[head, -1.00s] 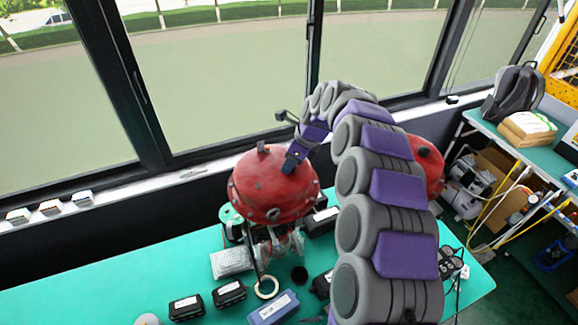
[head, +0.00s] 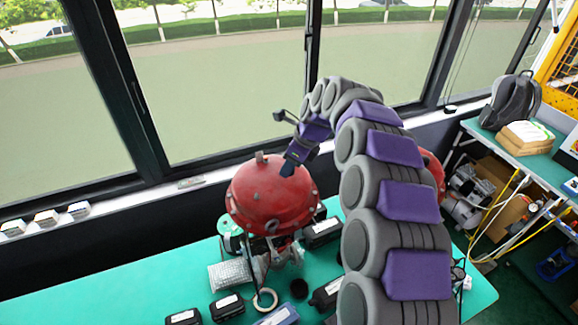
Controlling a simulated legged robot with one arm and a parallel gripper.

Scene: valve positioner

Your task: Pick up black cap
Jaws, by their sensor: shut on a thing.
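My gripper (head: 288,167) is at the top right of the red dome-shaped valve housing (head: 262,205), in the head view. Its jaws are shut on a small dark thing at their tips, which I take to be the black cap. The cap is mostly hidden by the jaws and too small to make out clearly. I cannot tell whether it touches the red dome or is just above it. A small knob (head: 259,157) stands up on the dome to the left of my gripper.
The green table (head: 130,290) carries a tape ring (head: 265,299), a black round piece (head: 299,288), black boxes (head: 227,306) and a bubble-wrapped pack (head: 229,275). Windows stand close behind. Another red housing (head: 433,172) is partly hidden behind my arm.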

